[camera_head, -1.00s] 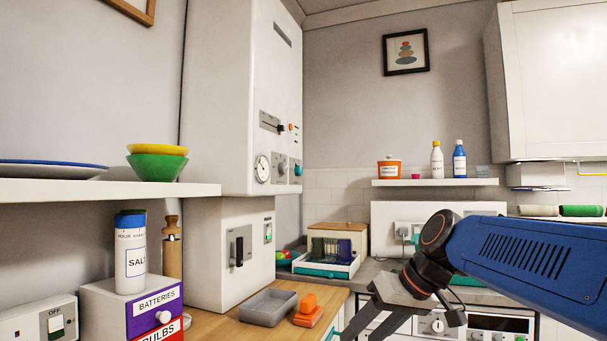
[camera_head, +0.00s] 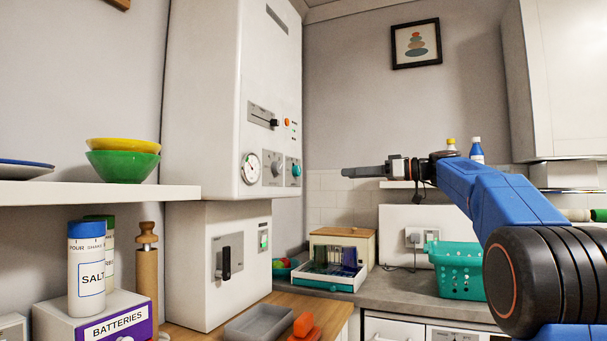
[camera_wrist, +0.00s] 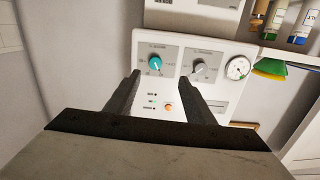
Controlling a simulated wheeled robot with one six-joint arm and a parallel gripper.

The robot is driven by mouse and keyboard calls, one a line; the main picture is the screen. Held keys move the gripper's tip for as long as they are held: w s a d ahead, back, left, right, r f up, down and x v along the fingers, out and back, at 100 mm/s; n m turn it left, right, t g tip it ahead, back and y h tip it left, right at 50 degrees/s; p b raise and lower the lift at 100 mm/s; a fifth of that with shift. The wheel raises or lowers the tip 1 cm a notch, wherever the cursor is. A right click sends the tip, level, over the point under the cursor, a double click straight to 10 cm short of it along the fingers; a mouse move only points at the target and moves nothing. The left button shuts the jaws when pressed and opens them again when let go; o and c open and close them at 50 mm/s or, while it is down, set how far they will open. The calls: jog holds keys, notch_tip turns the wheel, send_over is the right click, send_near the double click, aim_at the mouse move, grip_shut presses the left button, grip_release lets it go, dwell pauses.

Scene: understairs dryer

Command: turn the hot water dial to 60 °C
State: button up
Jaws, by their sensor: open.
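The white boiler (camera_head: 232,100) hangs on the wall. Low on its front are a grey dial (camera_head: 276,169) and a teal dial (camera_head: 296,170), both also in the wrist view, grey (camera_wrist: 202,70) and teal (camera_wrist: 155,63). Their labels are too small to read, so I cannot tell which is hot water or the settings. My gripper (camera_head: 346,173) is right of the boiler, pointing left, at about dial height in the head view. In the wrist view its fingers (camera_wrist: 160,78) are apart and empty, with the teal dial showing between their tips. No contact is visible.
A round gauge (camera_head: 250,168) sits beside the grey dial, and a slider (camera_head: 264,117) is above. A shelf (camera_head: 100,192) with bowls is at left. Space between gripper and boiler looks clear.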

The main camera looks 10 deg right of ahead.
aim_at(299, 172)
jog(key=shift+n, duration=0.3)
jog(key=x, duration=0.5)
jog(key=r+x, duration=0.1)
jog(key=x, duration=0.5)
jog(key=w+x, duration=0.1)
jog(key=x, duration=0.5)
jog(key=shift+d+r, duration=0.25)
jog(key=shift+r, duration=0.1)
jog(key=c, duration=1.1)
